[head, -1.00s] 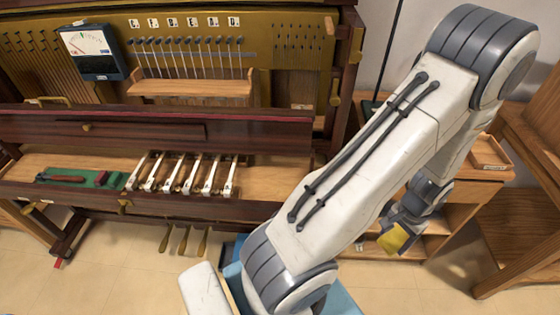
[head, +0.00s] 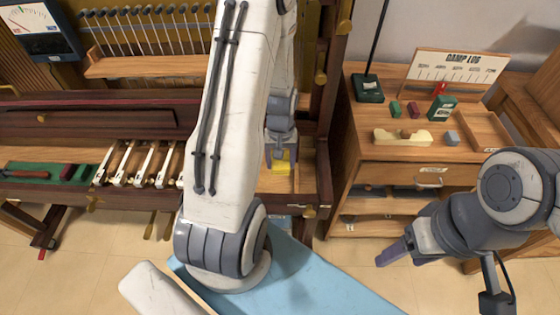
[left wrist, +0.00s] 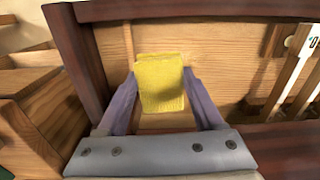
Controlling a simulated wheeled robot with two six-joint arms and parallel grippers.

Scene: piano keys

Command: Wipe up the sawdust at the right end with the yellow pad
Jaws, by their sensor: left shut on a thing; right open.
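The yellow pad (head: 281,168) is held in my left gripper (head: 282,150), over the right end of the piano's key bed (head: 306,182). In the left wrist view the pad (left wrist: 160,84) sits between the two fingers (left wrist: 160,95), above bare wood (left wrist: 225,60) inside a dark red frame. I cannot tell whether the pad touches the wood. I cannot clearly make out sawdust; some may be hidden behind the pad. My right gripper (head: 393,251) is open and empty, low in front of the side cabinet.
White keys (head: 140,163) stand left of the bare end. The dark case side (head: 323,172) borders it on the right. The wooden cabinet (head: 365,175) at right carries small blocks and a damp log board (head: 455,70). A blue surface (head: 330,285) lies in front.

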